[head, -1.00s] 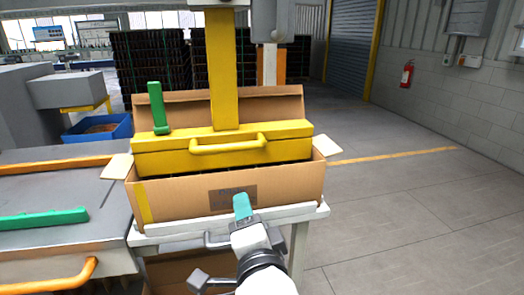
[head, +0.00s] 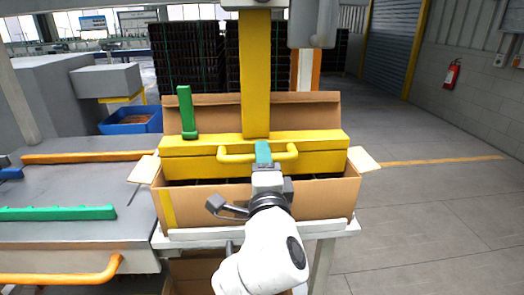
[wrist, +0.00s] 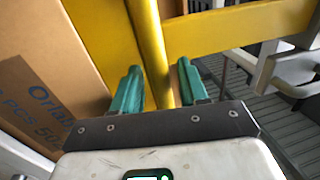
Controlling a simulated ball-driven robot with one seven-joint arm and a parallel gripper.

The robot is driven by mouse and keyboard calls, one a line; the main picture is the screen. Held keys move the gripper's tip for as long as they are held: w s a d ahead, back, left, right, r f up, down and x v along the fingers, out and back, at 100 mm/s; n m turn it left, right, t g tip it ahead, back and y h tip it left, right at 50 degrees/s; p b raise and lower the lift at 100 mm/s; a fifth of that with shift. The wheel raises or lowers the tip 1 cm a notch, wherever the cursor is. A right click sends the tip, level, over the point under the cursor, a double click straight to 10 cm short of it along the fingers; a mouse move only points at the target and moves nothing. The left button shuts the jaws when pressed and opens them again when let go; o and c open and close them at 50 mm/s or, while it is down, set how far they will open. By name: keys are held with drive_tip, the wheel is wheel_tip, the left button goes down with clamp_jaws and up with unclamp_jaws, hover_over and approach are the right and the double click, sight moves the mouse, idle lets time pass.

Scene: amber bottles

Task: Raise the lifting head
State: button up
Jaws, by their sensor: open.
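The yellow lifting head (head: 320,160) sits in the open cardboard box, under a yellow vertical post (head: 255,75). A yellow bar handle (head: 232,155) runs along its front, and a green lever (head: 186,110) stands upright at its left. My gripper (head: 263,152) is at the middle of the handle. In the wrist view, the teal fingers of my gripper (wrist: 160,85) are apart, with the yellow handle bar (wrist: 150,45) passing between them. The fingers do not appear closed on it. Dark contents under the head are mostly hidden.
The cardboard box (head: 260,206) stands on a white stand (head: 338,229), its side flaps out. A grey work surface with green and orange bars (head: 60,213) adjoins at left. Open floor (head: 430,210) lies to the right. Stacked dark crates stand behind.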

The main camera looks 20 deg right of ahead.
drive_tip(key=shift+w+d+r, duration=0.1)
drive_tip(key=shift+w+d, duration=0.05)
drive_tip(key=shift+w, duration=0.3)
clamp_jaws()
idle(0.4)
